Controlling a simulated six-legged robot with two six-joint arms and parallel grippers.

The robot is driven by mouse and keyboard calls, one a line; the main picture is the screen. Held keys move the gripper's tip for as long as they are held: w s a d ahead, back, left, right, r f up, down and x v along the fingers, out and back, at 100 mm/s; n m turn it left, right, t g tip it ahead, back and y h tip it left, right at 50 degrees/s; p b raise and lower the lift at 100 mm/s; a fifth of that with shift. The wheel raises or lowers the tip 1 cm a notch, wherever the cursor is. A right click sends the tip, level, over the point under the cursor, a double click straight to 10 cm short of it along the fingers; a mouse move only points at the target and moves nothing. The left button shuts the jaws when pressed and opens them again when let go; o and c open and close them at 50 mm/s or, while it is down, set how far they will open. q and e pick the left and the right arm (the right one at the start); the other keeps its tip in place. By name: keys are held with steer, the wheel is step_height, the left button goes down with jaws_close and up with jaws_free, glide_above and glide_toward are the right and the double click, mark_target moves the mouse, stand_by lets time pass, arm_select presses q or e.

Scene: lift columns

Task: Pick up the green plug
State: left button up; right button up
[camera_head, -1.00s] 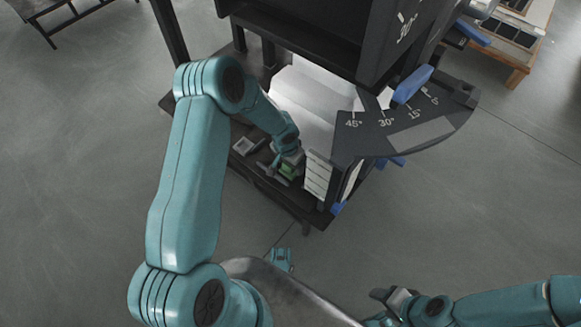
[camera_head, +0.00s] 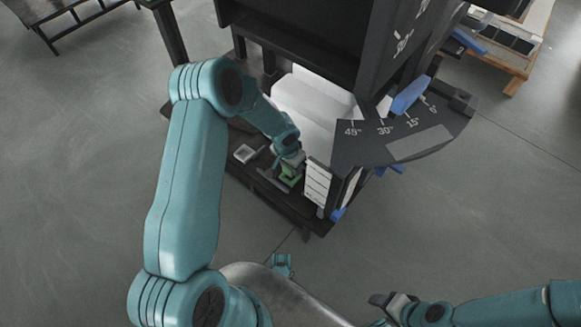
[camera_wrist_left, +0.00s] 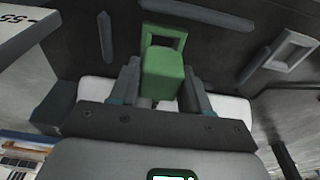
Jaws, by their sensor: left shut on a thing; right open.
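The green plug (camera_wrist_left: 163,73) is a small block between the two fingers of my left gripper (camera_wrist_left: 160,85) in the left wrist view. The fingers are shut on it. In the head view the plug (camera_head: 290,176) shows just below my left gripper (camera_head: 291,165), over the dark shelf of the machine. A green square frame (camera_wrist_left: 164,36) lies behind the plug in the wrist view. I cannot tell whether the plug touches the shelf. My right gripper (camera_head: 388,302) is open and empty at the lower right of the head view.
A pale square frame (camera_head: 244,153) lies on the dark shelf (camera_head: 275,203) left of the plug. A stack of white labelled blocks (camera_head: 316,187) stands close to the right. The dark angle-marked plate (camera_head: 410,130) juts out further right. Open floor lies in front.

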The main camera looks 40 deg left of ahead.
arm_select(q)
step_height(320, 180, up, 22)
steer(key=p, duration=0.8)
steer(key=shift+r+p, duration=0.15)
steer(key=shift+p, duration=0.2)
stand_by(0.5)
steer(key=s+a+p, duration=0.2)
steer(key=a+p, duration=0.2)
steer(key=a, duration=1.5)
steer(key=f+b, duration=0.5)
steer(key=f, duration=0.2)
steer(key=f+b, duration=0.5)
steer(key=f, duration=0.2)
steer(key=f+b, duration=0.5)
steer(key=f, duration=0.2)
steer(key=shift+w+d, duration=0.1)
steer(key=shift+d, duration=0.2)
steer(key=shift+f+b, duration=0.9)
steer(key=shift+f, duration=0.05)
